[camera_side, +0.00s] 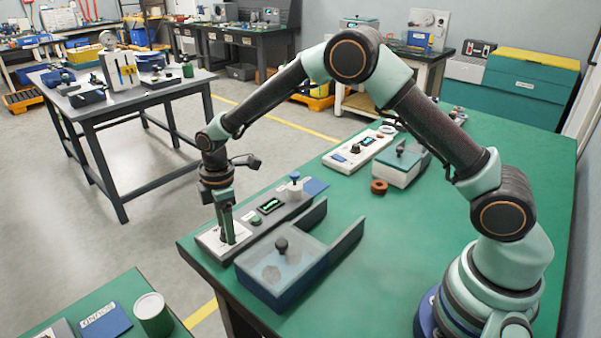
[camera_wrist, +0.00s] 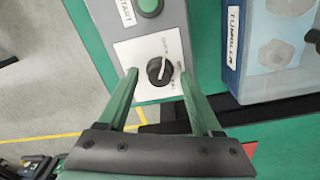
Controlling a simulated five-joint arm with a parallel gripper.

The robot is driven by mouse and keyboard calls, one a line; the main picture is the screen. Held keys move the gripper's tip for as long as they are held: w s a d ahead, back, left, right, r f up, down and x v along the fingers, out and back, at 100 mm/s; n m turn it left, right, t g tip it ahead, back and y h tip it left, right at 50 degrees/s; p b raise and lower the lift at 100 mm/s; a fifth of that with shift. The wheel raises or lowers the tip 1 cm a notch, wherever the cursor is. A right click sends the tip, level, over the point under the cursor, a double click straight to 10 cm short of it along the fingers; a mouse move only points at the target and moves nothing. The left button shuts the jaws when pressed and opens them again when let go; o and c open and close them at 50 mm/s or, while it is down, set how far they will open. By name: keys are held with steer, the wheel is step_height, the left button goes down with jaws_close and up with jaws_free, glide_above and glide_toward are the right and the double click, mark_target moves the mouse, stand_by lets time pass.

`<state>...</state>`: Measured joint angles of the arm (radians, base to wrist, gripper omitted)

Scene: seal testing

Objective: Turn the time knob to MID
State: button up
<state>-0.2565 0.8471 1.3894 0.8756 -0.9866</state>
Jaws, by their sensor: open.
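The time knob (camera_wrist: 158,70) is a round black knob with a light mark on it, on a white plate (camera_wrist: 128,52) in the wrist view. A small "QUICK" label is printed near it; the other print is too small to read, and I cannot tell which setting it points to. My gripper (camera_wrist: 159,75) is open, with one green finger on each side of the knob and visible space between. In the side view my gripper (camera_side: 226,238) points down over the white-plated end of the grey control box (camera_side: 288,212), hiding the knob.
A green button (camera_wrist: 149,6) with a "START" label sits beside the plate. A blue box (camera_side: 282,275) with a clear lid and black knob stands close beside the control box. A green display (camera_side: 270,206) is on the control box. The green bench's (camera_side: 420,240) edge is close by.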

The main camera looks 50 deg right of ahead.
jaws_close()
steer(key=shift+m, duration=0.4)
steer(key=m, duration=0.5)
steer(key=shift+m, duration=0.3)
steer(key=m, duration=0.5)
steer(key=shift+a, duration=0.1)
steer(key=shift+m+g, duration=0.3)
jaws_free()
